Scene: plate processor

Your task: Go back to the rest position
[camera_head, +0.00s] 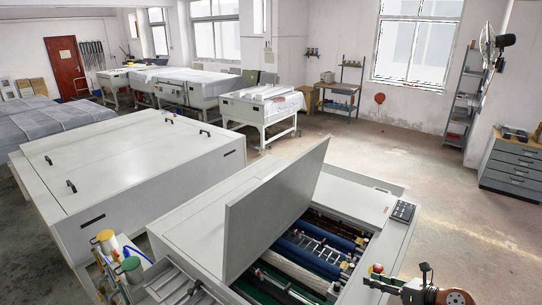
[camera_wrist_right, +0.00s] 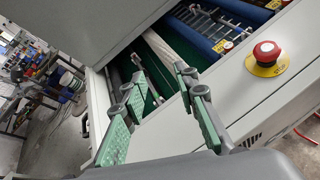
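My right gripper (camera_head: 424,278) is at the bottom right of the head view, beside the front right corner of the open plate processor (camera_head: 385,240). In the right wrist view my right gripper (camera_wrist_right: 158,92) shows two fingers with green pads, spread apart with nothing between them. The processor's lid (camera_head: 275,205) stands raised, and blue rollers (camera_head: 315,255) show inside. The red emergency button (camera_wrist_right: 267,52) on its yellow base is to the right of the fingers in the wrist view. My left gripper is not in either view.
A closed white machine (camera_head: 130,165) stands to the left. Bottles with yellow and green caps (camera_head: 131,264) are at the lower left. A keypad (camera_head: 403,211) lies on the processor's right top. A grey drawer cabinet (camera_head: 510,165) stands at the right. The floor (camera_head: 460,215) between is clear.

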